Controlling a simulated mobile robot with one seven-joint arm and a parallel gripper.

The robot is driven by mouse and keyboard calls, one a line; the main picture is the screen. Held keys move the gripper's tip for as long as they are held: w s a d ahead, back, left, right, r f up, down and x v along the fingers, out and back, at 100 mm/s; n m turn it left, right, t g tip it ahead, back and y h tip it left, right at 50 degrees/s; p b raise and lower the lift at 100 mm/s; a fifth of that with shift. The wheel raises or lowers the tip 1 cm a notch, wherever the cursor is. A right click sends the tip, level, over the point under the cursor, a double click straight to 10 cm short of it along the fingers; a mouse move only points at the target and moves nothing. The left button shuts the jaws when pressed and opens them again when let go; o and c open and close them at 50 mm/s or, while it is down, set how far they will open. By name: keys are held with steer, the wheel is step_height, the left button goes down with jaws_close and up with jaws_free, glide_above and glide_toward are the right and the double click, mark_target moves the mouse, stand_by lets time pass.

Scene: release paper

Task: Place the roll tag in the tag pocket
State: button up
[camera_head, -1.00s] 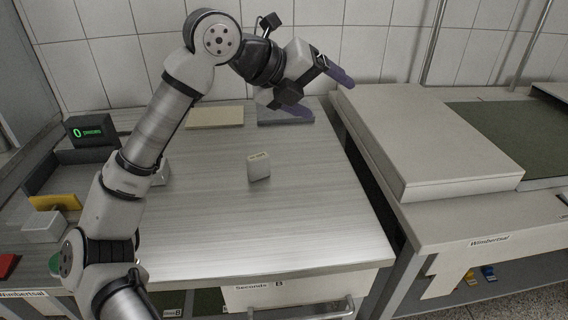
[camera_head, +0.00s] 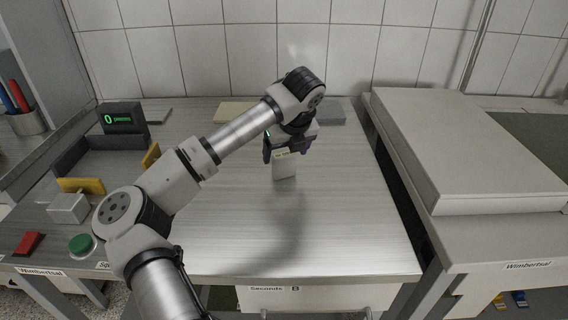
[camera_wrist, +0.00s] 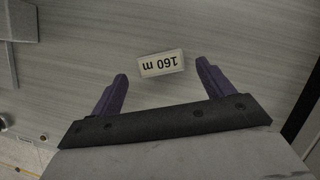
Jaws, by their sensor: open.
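The roll tag (camera_head: 285,168) is a small pale upright block on the grey bench top. Its top reads "160 m", upside down, in the wrist view (camera_wrist: 161,64). My gripper (camera_head: 287,151) is above it and points down, partly covering it in the head view. In the wrist view my gripper (camera_wrist: 162,71) is open, with one purple finger to each side of the tag. Gaps show between the tag and both fingers, so it is not held. I cannot make out the tag pocket in either view.
A display reading 0 (camera_head: 121,118) stands at the back left, near yellow plates (camera_head: 81,186) and a pale block (camera_head: 68,208). A green button (camera_head: 81,244) is at the front left. A thick pale stack (camera_head: 470,150) lies on the right table.

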mark_target(285, 156)
steer(key=shift+p+x, duration=0.9)
steer(key=shift+x, duration=1.75)
steer(key=shift+d, duration=0.1)
steer(key=c, duration=1.1)
steer(key=shift+c, duration=0.2)
step_height(285, 156, up, 20)
steer(key=b, duration=0.2)
steer(key=shift+b, duration=0.4)
